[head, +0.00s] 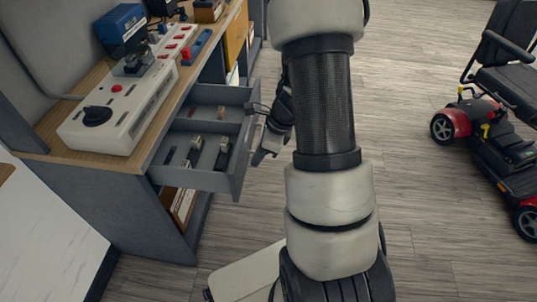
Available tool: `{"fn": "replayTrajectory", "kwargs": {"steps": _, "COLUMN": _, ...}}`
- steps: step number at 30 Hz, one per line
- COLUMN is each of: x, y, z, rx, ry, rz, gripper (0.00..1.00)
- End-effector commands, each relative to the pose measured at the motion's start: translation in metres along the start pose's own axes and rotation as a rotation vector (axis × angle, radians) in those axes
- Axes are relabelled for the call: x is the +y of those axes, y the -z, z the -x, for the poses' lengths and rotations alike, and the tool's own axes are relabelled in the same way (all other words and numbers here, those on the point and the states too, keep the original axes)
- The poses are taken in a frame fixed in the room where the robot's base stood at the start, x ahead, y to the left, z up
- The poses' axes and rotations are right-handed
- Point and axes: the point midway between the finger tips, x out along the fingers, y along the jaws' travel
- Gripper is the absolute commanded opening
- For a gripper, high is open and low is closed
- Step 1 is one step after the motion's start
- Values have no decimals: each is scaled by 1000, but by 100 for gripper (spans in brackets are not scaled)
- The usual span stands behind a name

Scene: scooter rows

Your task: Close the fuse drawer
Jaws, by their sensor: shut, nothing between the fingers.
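The fuse drawer (236,172) is a grey drawer pulled out from under the wooden top of the grey workbench. It has compartments, and a few small fuse-like parts lie in the front ones. My gripper (258,158) is at the drawer's outer front face, on its right side in the picture. The fingers point down and to the left. It is shut with nothing visible in it. I cannot tell whether it touches the drawer front. My arm hides the floor to the right of the drawer.
On the bench (62,140) stand a white control box (120,112) with a black knob and red button, and a blue device (120,27). Binders (184,204) stand on the shelf below the drawer. A red and black scooter (500,130) stands at right. The wooden floor between is clear.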

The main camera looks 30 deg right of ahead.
Motion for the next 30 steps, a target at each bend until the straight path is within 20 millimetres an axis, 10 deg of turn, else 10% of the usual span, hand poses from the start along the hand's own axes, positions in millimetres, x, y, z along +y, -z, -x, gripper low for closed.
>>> {"fn": "replayTrajectory", "kwargs": {"steps": 22, "x": 0, "y": -24, "z": -8, "rx": 1, "ry": 0, "rz": 1, "gripper": 0}}
{"fn": "replayTrajectory", "kwargs": {"steps": 30, "x": 1, "y": -63, "z": -21, "rx": 0, "ry": -2, "rz": 4, "gripper": 0}}
